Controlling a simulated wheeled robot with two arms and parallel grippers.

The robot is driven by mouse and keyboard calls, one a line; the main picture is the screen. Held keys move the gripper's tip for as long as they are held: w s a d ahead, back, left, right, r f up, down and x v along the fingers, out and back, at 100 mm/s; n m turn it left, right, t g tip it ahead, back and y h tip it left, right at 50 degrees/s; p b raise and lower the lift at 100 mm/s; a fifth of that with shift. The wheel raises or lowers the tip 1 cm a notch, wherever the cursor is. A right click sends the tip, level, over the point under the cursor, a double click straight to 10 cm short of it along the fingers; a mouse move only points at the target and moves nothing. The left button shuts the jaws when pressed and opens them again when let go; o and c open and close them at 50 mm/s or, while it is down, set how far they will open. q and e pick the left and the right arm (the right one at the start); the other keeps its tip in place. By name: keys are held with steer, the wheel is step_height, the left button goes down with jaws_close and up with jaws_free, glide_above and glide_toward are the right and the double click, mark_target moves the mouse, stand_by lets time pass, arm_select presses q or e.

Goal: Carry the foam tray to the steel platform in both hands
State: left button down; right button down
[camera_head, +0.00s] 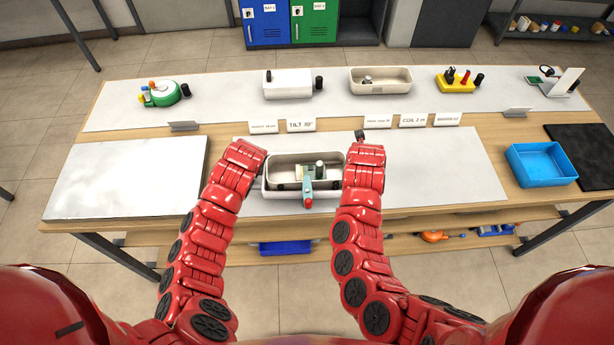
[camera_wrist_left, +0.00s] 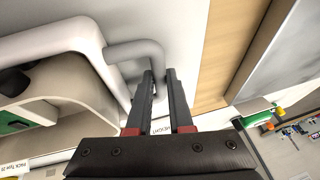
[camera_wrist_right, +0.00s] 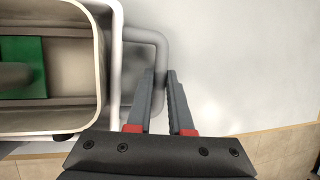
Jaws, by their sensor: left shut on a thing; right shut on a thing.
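The pale foam tray (camera_head: 285,193) is at the front middle of the table, between my two hands. It holds a teal-green part with a red end. My left gripper (camera_wrist_left: 158,76) is shut on the grey handle (camera_wrist_left: 130,50) at the tray's left end. My right gripper (camera_wrist_right: 160,76) is shut on the other grey handle (camera_wrist_right: 140,34) at the right end. The tray looks about level; I cannot tell whether it touches the mat below. The steel platform (camera_head: 125,178) is the flat bright plate on the table's left, beyond my left forearm.
A blue bin (camera_head: 541,164) and a black mat (camera_head: 588,150) are at the right. Along the back stand a green round device (camera_head: 160,95), a white box (camera_head: 288,83), another pale tray (camera_head: 380,80) and a yellow block (camera_head: 457,80). Small label cards stand between. The steel platform's top is clear.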

arm_select(q)
steer(key=shift+r, duration=0.15)
arm_select(e)
steer(key=shift+r, duration=0.15)
